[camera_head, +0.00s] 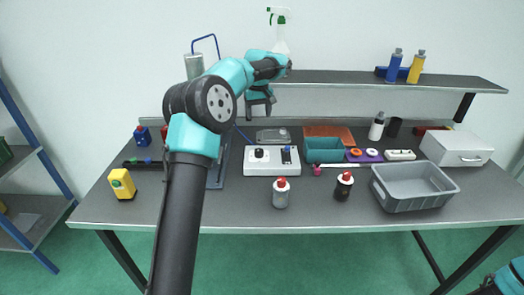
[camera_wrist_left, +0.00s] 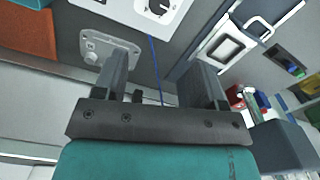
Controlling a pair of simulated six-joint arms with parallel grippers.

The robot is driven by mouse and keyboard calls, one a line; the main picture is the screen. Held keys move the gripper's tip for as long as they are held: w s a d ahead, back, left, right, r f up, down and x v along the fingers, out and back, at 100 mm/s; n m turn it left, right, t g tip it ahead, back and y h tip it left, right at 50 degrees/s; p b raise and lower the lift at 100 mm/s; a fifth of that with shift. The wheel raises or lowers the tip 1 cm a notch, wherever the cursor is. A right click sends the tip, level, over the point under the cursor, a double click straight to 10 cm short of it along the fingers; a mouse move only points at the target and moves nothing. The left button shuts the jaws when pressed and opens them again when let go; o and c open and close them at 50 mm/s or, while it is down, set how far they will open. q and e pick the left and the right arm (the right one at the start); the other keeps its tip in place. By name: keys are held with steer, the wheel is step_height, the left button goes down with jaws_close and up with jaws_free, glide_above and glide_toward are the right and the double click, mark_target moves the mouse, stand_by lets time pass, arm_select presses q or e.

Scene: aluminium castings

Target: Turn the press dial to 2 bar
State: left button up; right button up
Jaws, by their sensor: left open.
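The dial's exact setting is too small to read. My left gripper (camera_head: 259,114) hangs above and behind the box, apart from the dial. In the left wrist view my left gripper (camera_wrist_left: 163,62) is open, with nothing between its fingers. Only part of my right arm shows, at the bottom right.
A grey plate (camera_head: 272,136) lies behind the box, with a teal bin (camera_head: 323,150) to its right. Bottles (camera_head: 281,194) with red caps stand in front. A grey crate (camera_head: 414,189) is at the right. A shelf (camera_head: 390,80) runs above the back edge.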

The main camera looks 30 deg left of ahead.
mark_target(259, 151)
arm_select(q)
steer(key=shift+f, duration=0.1)
step_height(259, 151, down, 17)
steer(key=shift+f, duration=0.15)
stand_by(0.5)
steer(key=shift+c, duration=0.3)
steer(key=c, duration=0.9)
steer(key=shift+m, duration=0.4)
steer(key=m, duration=1.1)
steer(key=shift+a, duration=0.1)
